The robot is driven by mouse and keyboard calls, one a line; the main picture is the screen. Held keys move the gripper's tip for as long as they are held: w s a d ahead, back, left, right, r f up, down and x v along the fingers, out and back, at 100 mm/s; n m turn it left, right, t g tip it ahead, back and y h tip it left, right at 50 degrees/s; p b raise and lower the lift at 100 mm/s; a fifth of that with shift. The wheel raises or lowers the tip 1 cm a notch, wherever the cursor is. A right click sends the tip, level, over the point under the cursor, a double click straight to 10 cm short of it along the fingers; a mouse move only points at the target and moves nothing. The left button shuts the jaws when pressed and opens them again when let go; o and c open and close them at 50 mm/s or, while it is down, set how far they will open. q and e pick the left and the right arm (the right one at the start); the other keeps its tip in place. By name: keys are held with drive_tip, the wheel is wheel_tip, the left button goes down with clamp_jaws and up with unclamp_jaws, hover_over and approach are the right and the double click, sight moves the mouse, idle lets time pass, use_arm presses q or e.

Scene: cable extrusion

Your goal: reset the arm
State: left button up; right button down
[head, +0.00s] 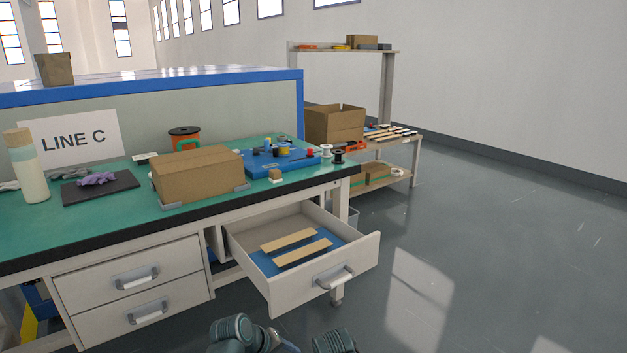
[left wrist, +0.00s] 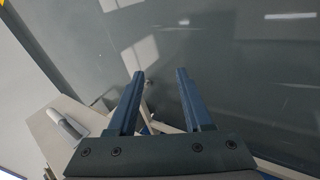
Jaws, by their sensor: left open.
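My left gripper (left wrist: 160,100) shows in the left wrist view, its two dark fingers apart with nothing between them. It points down over the grey floor, with the pale drawer front and its handle (left wrist: 62,124) at the lower left. In the head view, dark rounded parts of my arms show at the bottom edge, and no gripper fingers can be made out. The open drawer (head: 362,262) holds two light wooden strips (head: 290,240) on a blue liner. My right gripper is not in view.
The green workbench (head: 110,215) carries a cardboard box (head: 198,173), a blue tray (head: 262,168) with small parts, an orange spool (head: 185,140), a bottle (head: 28,168) and a dark mat (head: 78,196). A shelf unit (head: 387,95) with boxes stands behind. The floor at right is clear.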

use_arm(q)
drive_tip(key=s+a+f+m+g+y, duration=0.4)
drive_tip(key=s+a+m+y, duration=0.15)
drive_tip(key=a, duration=0.45)
drive_tip(key=s+d+r+m+g+p, duration=0.1)
drive_tip(key=s+d+r+m+p, duration=0.15)
drive_tip(key=d, duration=0.35)
drive_tip(key=s+d+r+m+p, duration=0.2)
drive_tip(key=s+d+r, duration=0.1)
drive_tip(key=s+d, duration=0.15)
wheel_tip(320, 180, up, 36)
drive_tip(key=p, duration=3.6)
drive_tip(key=shift+d+p, duration=0.2)
drive_tip(key=shift+p, duration=0.15)
drive_tip(key=shift+w+y, duration=0.1)
drive_tip(key=shift+y, duration=0.15)
